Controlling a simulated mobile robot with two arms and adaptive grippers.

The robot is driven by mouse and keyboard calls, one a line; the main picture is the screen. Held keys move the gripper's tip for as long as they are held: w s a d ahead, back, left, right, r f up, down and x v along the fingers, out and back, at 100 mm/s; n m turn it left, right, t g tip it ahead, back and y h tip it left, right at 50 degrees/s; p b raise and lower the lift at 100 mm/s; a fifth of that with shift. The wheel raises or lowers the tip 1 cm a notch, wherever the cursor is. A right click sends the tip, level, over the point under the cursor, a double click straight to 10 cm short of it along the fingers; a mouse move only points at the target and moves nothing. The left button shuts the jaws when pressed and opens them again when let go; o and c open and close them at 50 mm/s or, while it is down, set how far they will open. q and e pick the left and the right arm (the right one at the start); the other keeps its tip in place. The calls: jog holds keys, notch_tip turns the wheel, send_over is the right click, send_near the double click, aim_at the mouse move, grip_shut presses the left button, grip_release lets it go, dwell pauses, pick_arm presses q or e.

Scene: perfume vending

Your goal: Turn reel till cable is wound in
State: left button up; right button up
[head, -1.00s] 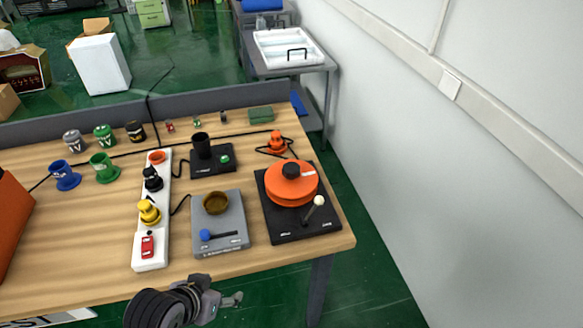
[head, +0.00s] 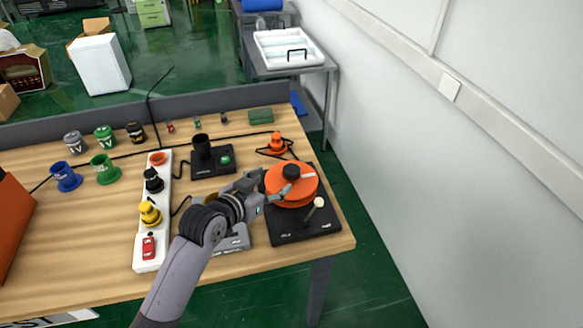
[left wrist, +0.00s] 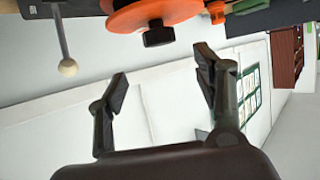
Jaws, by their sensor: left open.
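The orange reel (head: 291,187) lies on a black base (head: 304,228) at the right end of the table, with a black knob (head: 291,171) on top. A pale-tipped lever (head: 318,202) stands at the base's front right. An orange plug (head: 277,143) with black cable sits behind the reel. My left gripper (head: 279,193) is open at the reel's left side in the head view; I cannot tell whether it touches. In the left wrist view the open fingers (left wrist: 160,85) have nothing between them; the reel (left wrist: 155,14) and its knob (left wrist: 158,37) show beyond them. My right gripper is not in view.
My left arm covers much of a grey device (head: 238,240) left of the reel. A white power strip (head: 152,245) with plugs stands further left. A black device (head: 205,160) and several cups stand behind. A wall is at right.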

aim_at(291, 170)
pick_arm(q)
jog(key=x, duration=1.1)
jog(key=shift+w+d+f+p, duration=0.1)
jog(key=shift+w+f+p, duration=0.15)
jog(key=shift+p, duration=0.15)
jog(key=shift+s, duration=0.1)
jog(key=shift+c, duration=0.4)
grip_shut()
